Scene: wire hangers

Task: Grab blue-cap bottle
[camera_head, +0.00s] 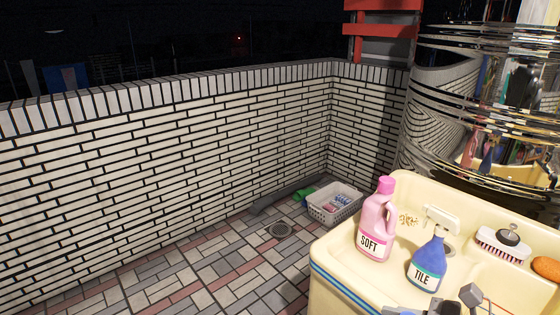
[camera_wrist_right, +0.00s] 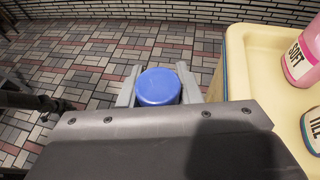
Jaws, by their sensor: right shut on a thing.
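In the right wrist view, a round bright blue cap (camera_wrist_right: 158,87) sits between the two grey fingers of my right gripper (camera_wrist_right: 159,75). The fingers are shut on it from both sides. I see the cap from above; the bottle body under it is hidden. It is held beside the cream sink, over the tiled floor. My left gripper is not in view.
The cream sink (camera_head: 325,262) also holds a pink SOFT bottle (camera_head: 376,220), a scrub brush (camera_head: 503,244) and an orange sponge (camera_head: 546,268). Dark grey parts show at the bottom edge, unclear. A white basket (camera_head: 334,207) stands by the brick wall (camera_head: 180,170). The floor (camera_head: 190,275) is mostly clear.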

